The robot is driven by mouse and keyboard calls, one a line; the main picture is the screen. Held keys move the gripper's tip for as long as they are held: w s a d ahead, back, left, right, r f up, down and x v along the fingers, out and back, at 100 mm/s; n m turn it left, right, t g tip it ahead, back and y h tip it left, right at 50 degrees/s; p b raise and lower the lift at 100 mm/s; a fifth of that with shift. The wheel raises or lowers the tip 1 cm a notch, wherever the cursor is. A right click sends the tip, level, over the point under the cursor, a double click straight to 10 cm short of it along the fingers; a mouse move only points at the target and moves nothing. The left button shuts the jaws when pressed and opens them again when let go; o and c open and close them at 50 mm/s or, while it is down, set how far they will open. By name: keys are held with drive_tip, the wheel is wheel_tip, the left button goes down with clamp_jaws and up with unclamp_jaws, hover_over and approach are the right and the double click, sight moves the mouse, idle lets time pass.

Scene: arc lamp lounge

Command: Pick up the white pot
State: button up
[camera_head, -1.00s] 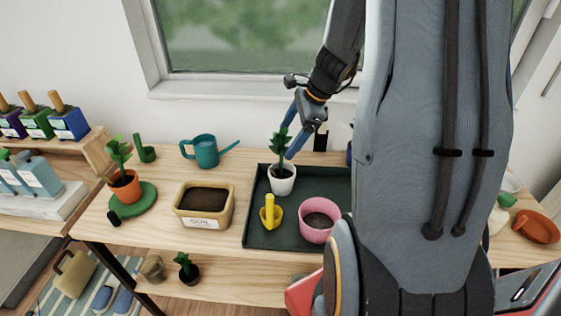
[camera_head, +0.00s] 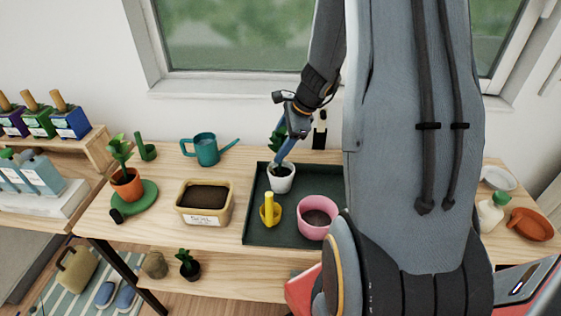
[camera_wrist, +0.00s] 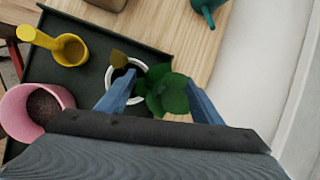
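The white pot (camera_head: 281,183) stands upright on the dark green tray (camera_head: 255,225) and holds a leafy green plant (camera_head: 279,140). In the wrist view the pot's white rim (camera_wrist: 139,65) shows partly behind a blue finger and the leaves (camera_wrist: 165,90). My gripper (camera_head: 279,148) reaches down over the pot from behind, with its fingers at the plant. In the wrist view my gripper (camera_wrist: 160,98) has its two blue fingers apart, one over the pot's rim and one beyond the leaves. Nothing is visibly clamped between them.
A pink pot (camera_head: 318,210) and a yellow scoop (camera_head: 270,212) share the tray close to the white pot. A soil box (camera_head: 204,218) stands left of the tray. A teal watering can (camera_head: 205,150) is behind it. The window wall is close behind the table.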

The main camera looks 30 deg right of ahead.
drive_tip(key=c, duration=1)
drive_tip(key=shift+r, duration=0.2)
